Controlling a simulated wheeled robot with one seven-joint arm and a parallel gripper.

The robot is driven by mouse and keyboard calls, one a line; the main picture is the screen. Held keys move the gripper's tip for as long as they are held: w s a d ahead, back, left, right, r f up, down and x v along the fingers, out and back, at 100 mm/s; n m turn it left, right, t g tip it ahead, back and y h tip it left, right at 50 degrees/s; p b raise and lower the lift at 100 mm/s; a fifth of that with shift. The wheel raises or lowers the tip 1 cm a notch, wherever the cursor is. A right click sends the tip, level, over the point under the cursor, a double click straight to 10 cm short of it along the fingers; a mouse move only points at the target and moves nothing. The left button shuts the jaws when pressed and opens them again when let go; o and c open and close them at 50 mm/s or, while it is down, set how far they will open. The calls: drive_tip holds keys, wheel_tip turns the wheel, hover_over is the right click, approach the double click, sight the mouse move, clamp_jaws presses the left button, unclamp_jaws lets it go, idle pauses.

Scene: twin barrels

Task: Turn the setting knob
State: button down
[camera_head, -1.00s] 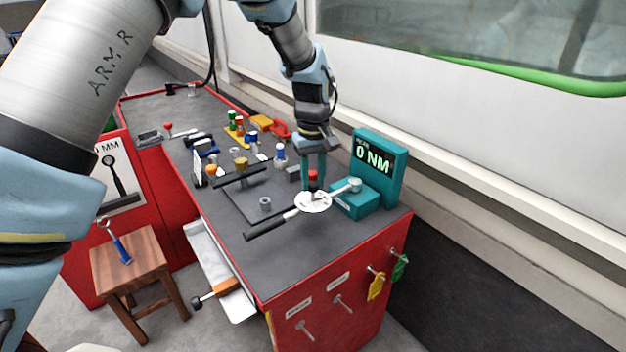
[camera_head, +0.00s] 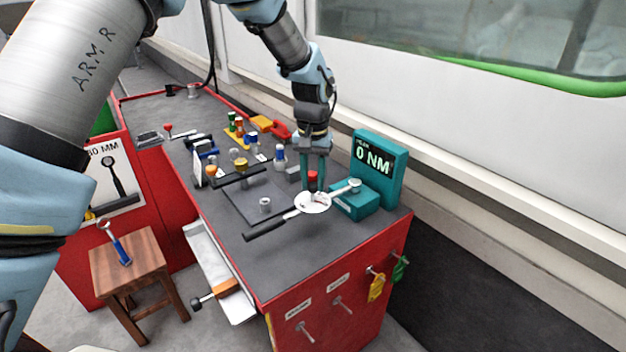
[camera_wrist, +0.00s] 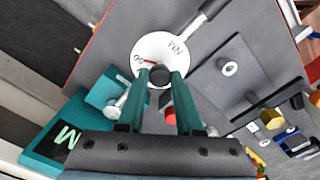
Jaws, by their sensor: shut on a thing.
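The torque wrench lies across the front of the bench, with a dark handle (camera_head: 266,230) and a round white dial (camera_head: 313,203). In the wrist view the white dial (camera_wrist: 160,48) carries printed marks and a short red mark beside its centre. The setting knob (camera_wrist: 160,74) is a small dark round piece on the dial. My gripper (camera_wrist: 159,76) points down with its two teal fingers on either side of the knob, shut on it. My gripper (camera_head: 313,186) also shows above the dial in the head view. The fingers hide part of the knob and dial.
A teal display (camera_head: 376,165) reading 0 NM stands close right of my gripper. A red-topped piece (camera_wrist: 168,98) shows between the fingers. A grey plate (camera_head: 258,196) and several small coloured parts are further left. A wooden stool (camera_head: 128,262) stands beside the bench.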

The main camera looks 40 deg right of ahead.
sight(313, 184)
idle(0.4)
drive_tip(key=c, duration=0.6)
unclamp_jaws()
wheel_tip(313, 184, up, 11)
drive_tip(key=shift+f+b, duration=0.1)
drive_tip(key=shift+b, duration=1.05)
drive_tip(key=w+a+f+n, duration=0.1)
drive_tip(key=w+a+n, duration=0.35)
drive_tip(key=a, duration=0.95)
drive_tip(key=w+a+f+n, duration=0.1)
drive_tip(key=w+a, duration=0.6)
drive_tip(key=a, duration=0.7)
drive_tip(key=s+a+f+n, duration=0.1)
drive_tip(key=s+a, duration=0.1)
drive_tip(key=a, duration=0.4)
drive_tip(key=s+a+n+t, duration=0.1)
drive_tip(key=s+a+n, duration=0.1)
drive_tip(key=a, duration=0.5)
drive_tip(key=s+a+f+n, duration=0.1)
drive_tip(key=s+a, duration=0.2)
drive_tip(key=a, duration=0.4)
drive_tip(key=shift+s+a+f+n+t, duration=0.1)
drive_tip(key=shift+a+f+n+t, duration=0.1)
drive_tip(key=shift+f+n+t, duration=0.1)
